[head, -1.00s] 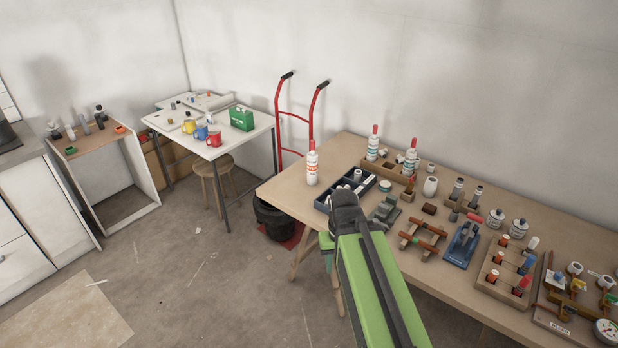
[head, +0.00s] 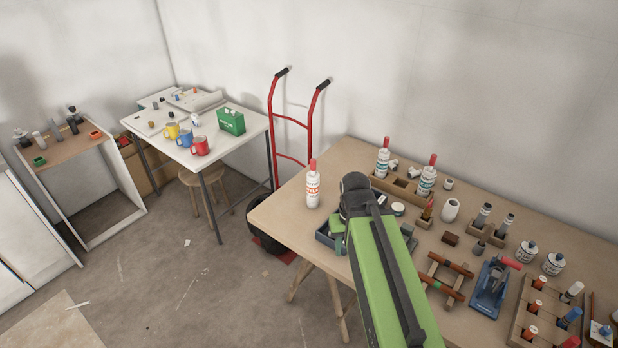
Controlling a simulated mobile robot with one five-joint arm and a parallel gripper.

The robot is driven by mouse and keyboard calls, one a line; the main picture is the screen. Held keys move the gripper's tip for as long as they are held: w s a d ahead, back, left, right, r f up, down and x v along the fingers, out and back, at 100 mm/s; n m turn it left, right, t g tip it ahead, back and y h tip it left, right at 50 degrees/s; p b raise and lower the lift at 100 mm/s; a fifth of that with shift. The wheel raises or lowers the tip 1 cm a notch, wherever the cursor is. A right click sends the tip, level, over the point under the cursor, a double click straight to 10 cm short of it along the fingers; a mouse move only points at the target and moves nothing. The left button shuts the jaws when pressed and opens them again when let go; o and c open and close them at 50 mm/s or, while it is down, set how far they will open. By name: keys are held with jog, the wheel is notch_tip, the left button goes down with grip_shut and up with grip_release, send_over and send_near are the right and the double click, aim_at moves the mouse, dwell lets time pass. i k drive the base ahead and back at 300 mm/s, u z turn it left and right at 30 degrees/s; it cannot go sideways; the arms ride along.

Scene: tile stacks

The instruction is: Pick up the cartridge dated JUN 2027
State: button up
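Three white cartridges with red nozzles stand upright on the wooden workbench (head: 282,212). One cartridge with an orange-red label (head: 313,188) stands alone near the bench's left end. Two with teal labels, a left one (head: 383,162) and a right one (head: 427,180), stand in a wooden rack (head: 404,186) near the back edge. No date is legible on any of them. My green arm reaches in from the bottom, its dark joint just right of the lone cartridge in the picture. My gripper's fingers do not show.
A blue tray (head: 325,237) is partly hidden behind my arm. A blue clamp-like tool (head: 490,288), a white jar (head: 450,209) and small bottles crowd the bench's right. A red hand truck (head: 309,125) stands behind the bench's left end. A white table (head: 219,153) with mugs stands left.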

aim_at(313, 180)
jog(key=u, duration=0.7)
jog(key=i, duration=1.2)
jog(key=u, duration=0.9)
